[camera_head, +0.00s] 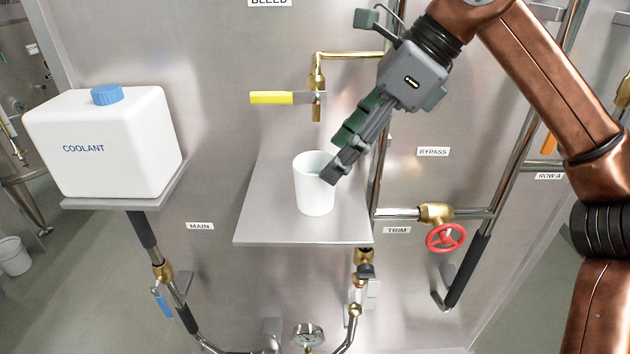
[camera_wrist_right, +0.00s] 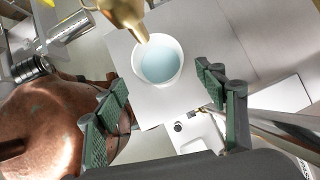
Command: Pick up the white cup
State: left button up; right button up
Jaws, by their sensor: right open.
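The white cup (camera_head: 313,192) stands upright on a grey metal shelf (camera_head: 265,225), below a brass tap with a yellow lever. In the right wrist view the cup (camera_wrist_right: 158,62) holds pale blue liquid. My right gripper (camera_head: 328,178) reaches in from the upper right, with its fingers at the cup's rim on the right side. In the right wrist view the right gripper (camera_wrist_right: 163,108) has its fingers spread wide, with the cup ahead beyond the fingertips and nothing between them. My left gripper is not in view.
The brass tap (camera_head: 317,85) with its yellow lever (camera_head: 272,98) hangs just above the cup. A white coolant jug (camera_head: 110,145) stands on a left shelf. A red valve wheel (camera_head: 445,238) and pipes are at right. The shelf is clear left of the cup.

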aim_at(315, 174)
jog(key=shift+p+x, duration=0.3)
jog(key=shift+x, duration=0.5)
jog(key=p+x, duration=0.1)
jog(key=x, duration=0.3)
jog(key=shift+w+a+p, duration=0.15)
jog(key=shift+a+p, duration=0.2)
jog(key=shift+p, duration=0.05)
jog(key=shift+a+f, duration=0.1)
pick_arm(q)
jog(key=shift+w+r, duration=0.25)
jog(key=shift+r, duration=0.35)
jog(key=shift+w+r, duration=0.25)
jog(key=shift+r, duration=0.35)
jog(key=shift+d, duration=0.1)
pick_arm(e)
jog(key=shift+c, duration=0.7)
jog(key=c, duration=1.3)
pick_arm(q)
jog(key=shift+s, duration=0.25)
pick_arm(e)
jog(key=shift+c, duration=0.6)
